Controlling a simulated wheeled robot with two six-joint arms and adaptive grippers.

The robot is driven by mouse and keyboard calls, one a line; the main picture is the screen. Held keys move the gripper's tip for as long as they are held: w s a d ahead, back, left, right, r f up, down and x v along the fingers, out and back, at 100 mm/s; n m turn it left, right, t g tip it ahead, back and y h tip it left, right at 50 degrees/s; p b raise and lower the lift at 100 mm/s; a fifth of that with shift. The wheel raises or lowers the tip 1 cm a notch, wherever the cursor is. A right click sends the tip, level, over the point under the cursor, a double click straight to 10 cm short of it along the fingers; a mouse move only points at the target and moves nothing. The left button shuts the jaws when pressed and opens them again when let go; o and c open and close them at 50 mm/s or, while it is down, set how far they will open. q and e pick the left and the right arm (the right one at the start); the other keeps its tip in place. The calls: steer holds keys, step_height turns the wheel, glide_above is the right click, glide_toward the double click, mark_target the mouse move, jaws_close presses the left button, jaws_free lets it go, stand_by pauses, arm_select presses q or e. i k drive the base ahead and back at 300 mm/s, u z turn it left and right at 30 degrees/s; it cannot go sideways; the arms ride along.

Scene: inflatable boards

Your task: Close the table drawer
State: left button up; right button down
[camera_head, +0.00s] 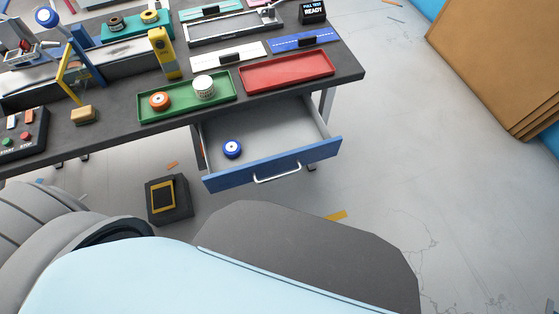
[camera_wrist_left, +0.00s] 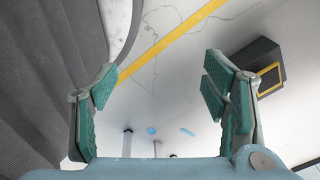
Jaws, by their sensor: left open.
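The table drawer (camera_head: 262,174) is pulled out from under the dark table in the head view. It has a blue front (camera_head: 300,165) and a silver bar handle (camera_head: 277,174). A blue round roll (camera_head: 232,149) lies inside it on the grey bottom. Neither gripper shows in the head view.
The tabletop (camera_head: 350,68) holds a green tray (camera_head: 183,104) with two rolls and a red tray (camera_head: 287,71). A black box (camera_head: 168,200) stands on the floor left of the drawer. Brown boards (camera_head: 500,60) stand at the far right. Floor right of the drawer is clear.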

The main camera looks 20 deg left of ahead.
mark_target(281, 136)
steer(key=u, duration=2.55)
steer(key=k, duration=0.6)
steer(key=z, duration=1.8)
